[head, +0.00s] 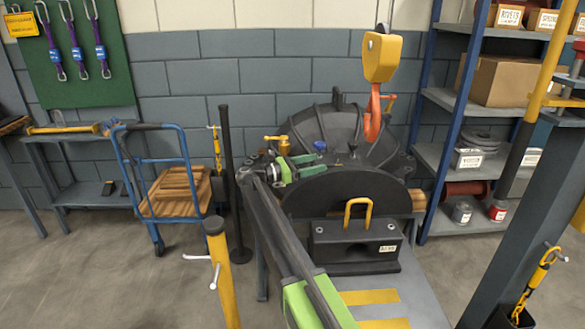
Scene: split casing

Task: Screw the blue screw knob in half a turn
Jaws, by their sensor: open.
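The blue screw knob (320,145) is small in the head view. It sits on the front upper part of the dark round casing (345,190), left of its middle. My gripper (307,165) is open at the end of my green and grey arm, at the casing's left upper edge. It is just left of and slightly below the knob in the picture, and looks empty. The fingertips are too small to tell whether they touch anything. The knob's lower part is hard to make out.
An orange hook (373,118) hangs from a yellow block over the casing. A brass-coloured fitting (283,143) stands left of the knob. A black block (355,245) with a yellow handle is in front. A blue trolley (165,185) stands left; shelves (480,100) stand right.

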